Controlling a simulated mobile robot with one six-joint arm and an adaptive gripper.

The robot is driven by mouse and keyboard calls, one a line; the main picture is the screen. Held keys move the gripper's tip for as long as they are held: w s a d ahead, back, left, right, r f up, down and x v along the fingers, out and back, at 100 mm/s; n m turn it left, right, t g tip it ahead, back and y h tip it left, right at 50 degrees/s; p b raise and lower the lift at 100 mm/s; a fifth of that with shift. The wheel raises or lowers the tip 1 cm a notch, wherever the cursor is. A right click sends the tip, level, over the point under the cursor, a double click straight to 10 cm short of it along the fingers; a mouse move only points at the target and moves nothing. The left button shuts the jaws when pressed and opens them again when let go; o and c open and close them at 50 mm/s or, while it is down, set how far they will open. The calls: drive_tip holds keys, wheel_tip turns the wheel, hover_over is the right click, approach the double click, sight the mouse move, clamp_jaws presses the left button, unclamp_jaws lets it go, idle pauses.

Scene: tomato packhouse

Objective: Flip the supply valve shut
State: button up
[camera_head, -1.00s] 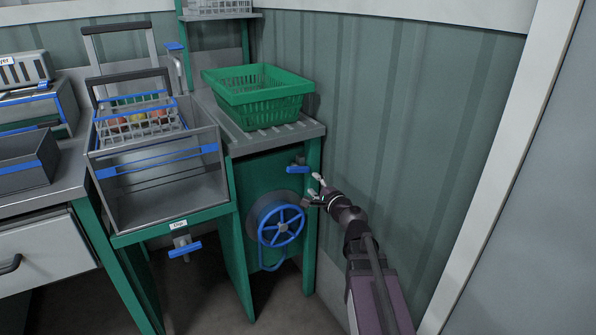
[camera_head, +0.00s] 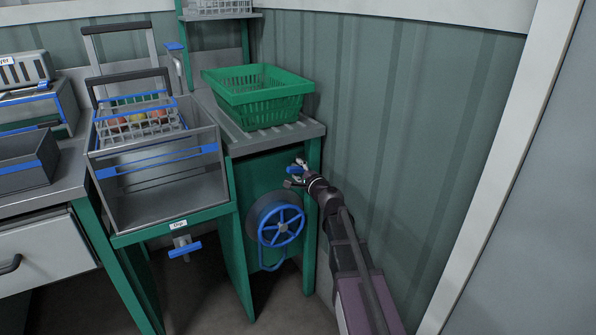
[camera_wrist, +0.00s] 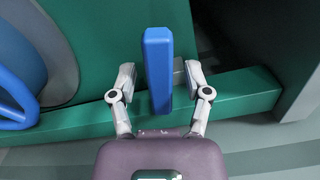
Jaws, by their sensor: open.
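The supply valve's blue lever (camera_head: 294,170) is on the green panel below the green basket's shelf, above the hose reel. In the wrist view the lever (camera_wrist: 158,70) stands between the two fingers of my gripper (camera_wrist: 159,84). The fingers are spread, with a gap on each side of the lever. In the head view my gripper (camera_head: 294,174) is at the lever and partly covers it. The valve body is mostly hidden.
A hose reel with a blue wheel (camera_head: 281,225) is just below the valve. Another blue-handled valve (camera_head: 185,250) is under the sink labelled Dip (camera_head: 150,222). A green basket (camera_head: 258,95) sits above. The ribbed wall (camera_head: 400,120) is close on the right.

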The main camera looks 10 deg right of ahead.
clamp_jaws()
drive_tip(key=shift+n, duration=1.6)
unclamp_jaws()
